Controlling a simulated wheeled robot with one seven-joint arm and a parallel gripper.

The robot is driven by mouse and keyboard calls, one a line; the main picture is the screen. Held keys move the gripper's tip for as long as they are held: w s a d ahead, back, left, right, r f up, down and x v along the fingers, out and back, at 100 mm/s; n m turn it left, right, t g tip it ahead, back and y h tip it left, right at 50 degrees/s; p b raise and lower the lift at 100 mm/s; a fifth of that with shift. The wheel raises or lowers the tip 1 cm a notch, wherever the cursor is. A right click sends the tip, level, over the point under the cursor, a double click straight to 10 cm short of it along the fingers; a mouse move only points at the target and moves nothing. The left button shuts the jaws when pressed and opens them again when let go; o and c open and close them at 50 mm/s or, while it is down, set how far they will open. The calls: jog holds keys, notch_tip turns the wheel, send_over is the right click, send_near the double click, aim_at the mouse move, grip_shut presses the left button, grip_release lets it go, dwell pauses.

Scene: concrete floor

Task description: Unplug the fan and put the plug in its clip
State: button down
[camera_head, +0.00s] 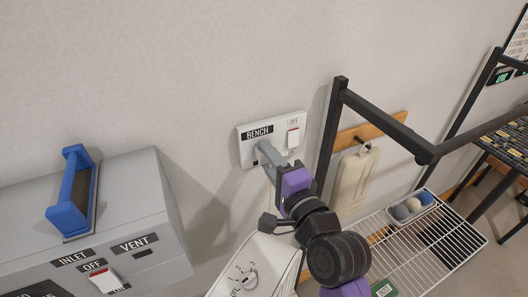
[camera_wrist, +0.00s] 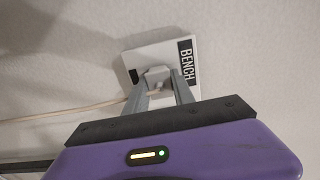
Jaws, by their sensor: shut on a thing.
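A white wall plate (camera_head: 246,152) labelled BENCH carries a switch (camera_head: 293,138) under an OFF label. My gripper (camera_head: 267,154) reaches up to the plate's lower part. In the wrist view, my gripper (camera_wrist: 160,88) has its grey fingers closed on the sides of a light grey plug (camera_wrist: 157,76) at the plate (camera_wrist: 137,58). The plug looks to be against the plate; whether its pins are in the socket is hidden. A pale cord (camera_wrist: 65,116) runs off to the left there. A white housing with a numbered dial (camera_head: 249,279) stands below. I cannot make out the clip.
A grey cabinet (camera_head: 150,205) with a blue handle (camera_head: 68,199) stands at left. A black frame (camera_head: 384,122) is close right of the plate. Behind it, a cream cloth or mitt (camera_head: 352,180) hangs from a wooden rail. A white wire rack (camera_head: 455,225) is lower right.

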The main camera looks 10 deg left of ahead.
jog(key=shift+p+v, duration=0.35)
jog(key=shift+v, duration=0.45)
dwell(0.4)
jog(key=shift+p+v, duration=0.3)
jog(key=shift+v, duration=0.75)
